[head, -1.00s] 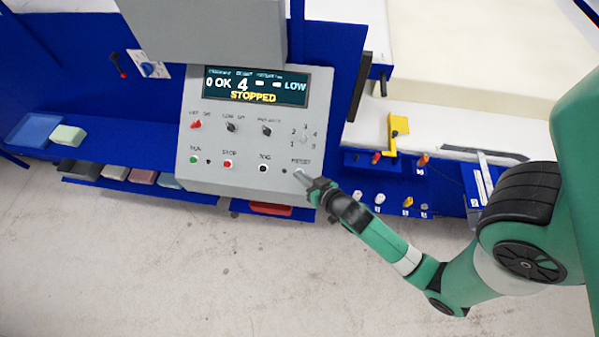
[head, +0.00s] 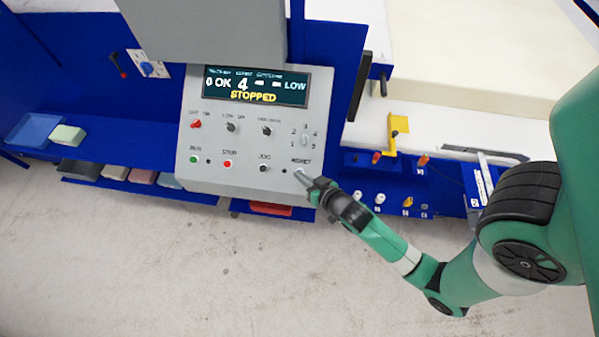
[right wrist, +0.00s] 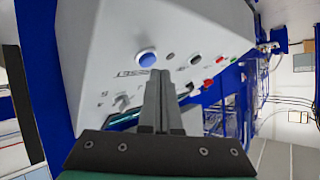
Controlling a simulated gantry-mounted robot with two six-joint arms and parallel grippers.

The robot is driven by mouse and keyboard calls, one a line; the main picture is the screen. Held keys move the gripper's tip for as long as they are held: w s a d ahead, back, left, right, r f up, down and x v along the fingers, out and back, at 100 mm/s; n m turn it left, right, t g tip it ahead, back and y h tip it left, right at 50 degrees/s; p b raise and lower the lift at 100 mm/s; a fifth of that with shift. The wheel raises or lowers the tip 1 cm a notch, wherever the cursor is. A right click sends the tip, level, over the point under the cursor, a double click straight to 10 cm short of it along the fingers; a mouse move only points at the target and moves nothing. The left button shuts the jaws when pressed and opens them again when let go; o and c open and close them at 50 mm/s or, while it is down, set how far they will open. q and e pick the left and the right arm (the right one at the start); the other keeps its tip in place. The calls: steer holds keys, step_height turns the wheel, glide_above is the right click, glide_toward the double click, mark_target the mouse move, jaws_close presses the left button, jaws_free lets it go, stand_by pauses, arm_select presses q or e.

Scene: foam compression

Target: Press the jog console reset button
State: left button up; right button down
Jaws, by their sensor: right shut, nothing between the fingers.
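The grey jog console (head: 235,183) has a display (head: 255,86) reading "0 OK 4 LOW" and "STOPPED". The button marked RESET is at the console's lower right; in the head view my gripper tip covers it. In the right wrist view the reset button (right wrist: 147,57) is blue and round, just beyond and slightly left of the fingertips. My right gripper (head: 299,174) is shut and empty, its tip at the RESET spot. Its fingers also show in the right wrist view (right wrist: 161,75). I cannot tell whether they touch the button. My left gripper is not in view.
Beside RESET are the jog button (head: 263,169), the red stop button (head: 228,164) and the green run button (head: 194,160). Switches sit above them. A yellow bracket (head: 398,126) and a blue panel with small knobs lie right of the console. Foam blocks rest on shelves at left.

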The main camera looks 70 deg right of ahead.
steer(key=shift+d+f, duration=0.15)
steer(key=shift+f, duration=0.05)
steer(key=shift+d+f, duration=0.2)
steer(key=shift+f, duration=0.2)
stand_by(0.6)
steer(key=shift+a+r+p, duration=0.35)
steer(key=shift+a+r, duration=0.1)
steer(key=shift+r, duration=0.3)
steer(key=shift+a+r, duration=0.15)
steer(key=shift+r, duration=0.2)
steer(key=shift+s+a+r+p, duration=0.1)
steer(key=shift+a+r+p, duration=0.5)
steer(key=shift+r, duration=0.3)
steer(key=shift+s+a+r+p, duration=0.1)
steer(key=shift+a+r+p, duration=0.45)
steer(key=shift+r, duration=0.35)
